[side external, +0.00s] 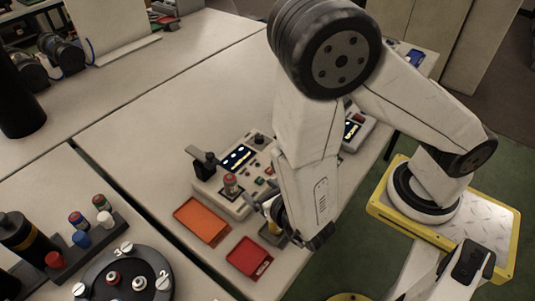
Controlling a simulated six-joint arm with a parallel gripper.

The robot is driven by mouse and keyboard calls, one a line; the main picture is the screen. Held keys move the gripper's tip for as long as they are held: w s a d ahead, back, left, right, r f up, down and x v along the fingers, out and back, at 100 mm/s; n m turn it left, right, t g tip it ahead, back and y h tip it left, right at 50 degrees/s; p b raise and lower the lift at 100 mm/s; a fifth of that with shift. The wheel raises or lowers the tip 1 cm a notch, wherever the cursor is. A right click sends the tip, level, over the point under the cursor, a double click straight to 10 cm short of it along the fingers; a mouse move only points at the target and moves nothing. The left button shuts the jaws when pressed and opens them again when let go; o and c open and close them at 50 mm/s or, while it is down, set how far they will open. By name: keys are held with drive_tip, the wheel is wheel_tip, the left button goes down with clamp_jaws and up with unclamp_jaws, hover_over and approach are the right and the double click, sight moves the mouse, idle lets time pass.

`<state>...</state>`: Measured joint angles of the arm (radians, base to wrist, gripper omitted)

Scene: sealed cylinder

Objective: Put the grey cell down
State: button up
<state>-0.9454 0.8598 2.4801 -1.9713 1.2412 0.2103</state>
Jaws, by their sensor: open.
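My gripper (270,212) points down at the front right of the cream tester box (215,200), above and beside the red tray. It is open, but the arm partly covers its fingers and the space between them. No plainly grey cell shows between the fingers.
An orange tray (203,219) and a red tray (250,258) lie before the tester. A dark rack (122,228) with several coloured cells and a numbered round carousel (150,265) stand at lower left, across a gap between tables. The table behind the tester (180,125) is clear.

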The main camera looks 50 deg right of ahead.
drive_tip(key=s+d+r+m+g+h, duration=0.1)
drive_tip(key=s+d+r+m+g, duration=0.15)
drive_tip(key=d+m+g, duration=0.65)
drive_tip(key=s+d+r+m+g+h, duration=0.1)
drive_tip(key=s+d+r+m+g, duration=0.2)
drive_tip(key=m, duration=0.9)
drive_tip(key=w+d+r+m+t+y, duration=0.1)
drive_tip(key=w+r+m+y, duration=0.3)
drive_tip(key=m, duration=0.7)
drive_tip(key=shift+w+r+t+y, duration=0.25)
drive_tip(key=shift+w+t+y, duration=0.15)
drive_tip(key=shift+w+y, duration=0.45)
drive_tip(key=shift+s, duration=0.2)
